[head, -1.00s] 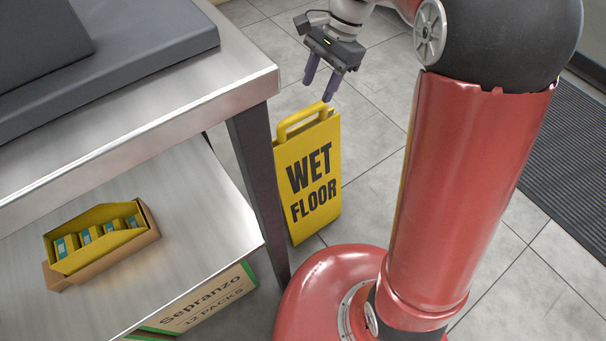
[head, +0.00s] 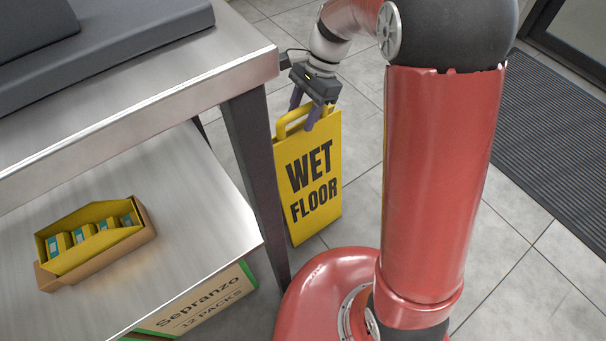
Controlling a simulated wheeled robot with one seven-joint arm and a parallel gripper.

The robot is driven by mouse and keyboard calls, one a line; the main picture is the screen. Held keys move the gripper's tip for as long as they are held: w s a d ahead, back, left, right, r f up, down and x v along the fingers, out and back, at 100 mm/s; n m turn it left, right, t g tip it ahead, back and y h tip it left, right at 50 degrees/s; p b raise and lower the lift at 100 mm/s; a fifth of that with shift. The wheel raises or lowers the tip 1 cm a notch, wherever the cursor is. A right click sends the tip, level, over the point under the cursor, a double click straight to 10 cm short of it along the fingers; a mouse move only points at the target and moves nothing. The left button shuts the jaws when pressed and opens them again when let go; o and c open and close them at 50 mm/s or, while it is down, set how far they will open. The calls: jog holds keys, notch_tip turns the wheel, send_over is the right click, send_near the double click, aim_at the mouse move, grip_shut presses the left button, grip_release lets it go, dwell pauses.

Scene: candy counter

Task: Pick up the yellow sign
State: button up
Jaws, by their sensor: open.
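The yellow sign (head: 311,180) stands upright on the tiled floor, beside the table leg, with "WET FLOOR" in black on its face. Its yellow handle loop (head: 284,122) is at the top. My gripper (head: 302,117) is open and points down at the handle. One purple finger shows in front of the sign's top edge and the other shows near the handle's far side. The handle's right part is partly hidden by the gripper, and I cannot tell whether the fingers touch it.
A metal table with a leg (head: 257,170) stands close on the sign's left. Its lower shelf (head: 200,200) holds a yellow box of small packs (head: 92,240). Open floor lies behind the sign; a dark mat (head: 560,130) is at right.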

grip_shut()
jog(key=shift+r, duration=0.1)
dwell(1.2)
